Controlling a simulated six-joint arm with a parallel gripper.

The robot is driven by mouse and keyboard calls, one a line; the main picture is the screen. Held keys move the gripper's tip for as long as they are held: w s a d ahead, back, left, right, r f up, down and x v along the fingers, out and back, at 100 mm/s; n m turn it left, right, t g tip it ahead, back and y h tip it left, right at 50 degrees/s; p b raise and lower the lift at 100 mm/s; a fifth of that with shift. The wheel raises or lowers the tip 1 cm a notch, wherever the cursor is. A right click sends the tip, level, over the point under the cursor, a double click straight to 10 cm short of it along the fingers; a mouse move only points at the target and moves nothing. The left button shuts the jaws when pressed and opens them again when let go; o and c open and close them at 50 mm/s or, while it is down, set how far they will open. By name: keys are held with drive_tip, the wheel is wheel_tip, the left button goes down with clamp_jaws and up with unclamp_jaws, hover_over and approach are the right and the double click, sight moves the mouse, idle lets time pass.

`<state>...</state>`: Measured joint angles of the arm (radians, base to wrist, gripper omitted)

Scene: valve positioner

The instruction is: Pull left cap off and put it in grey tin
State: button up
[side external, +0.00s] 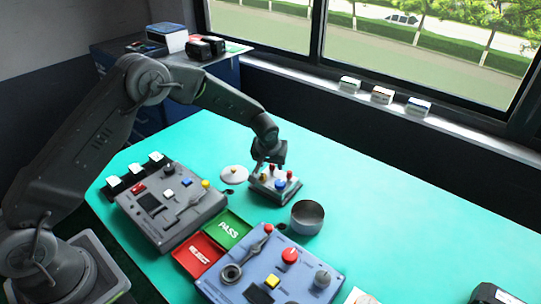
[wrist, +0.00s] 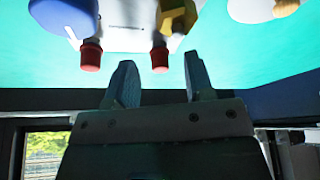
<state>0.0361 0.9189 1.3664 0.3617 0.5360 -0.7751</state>
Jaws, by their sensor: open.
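The valve positioner (side external: 268,192) is a small pale unit on the teal table, with a blue knob (wrist: 62,14) on it. My gripper (side external: 267,166) is over the positioner, open and empty. In the wrist view its fingertips (wrist: 157,66) appear either side of the right-hand cap in the picture; I cannot tell whether they touch it. The grey tin (side external: 307,218) stands open-topped beside the positioner, nearer the camera.
A white disc with a tan knob (side external: 234,174) lies left of the positioner. A grey control box (side external: 168,207), green PASS and red REJECT trays (side external: 227,230) and a blue panel (side external: 270,275) stand nearer the camera. The table right of the tin is largely clear.

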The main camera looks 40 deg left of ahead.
drive_tip(key=shift+w+f, duration=0.15)
drive_tip(key=shift+f, duration=0.1)
drive_tip(key=shift+c, duration=0.4)
clamp_jaws()
idle(0.4)
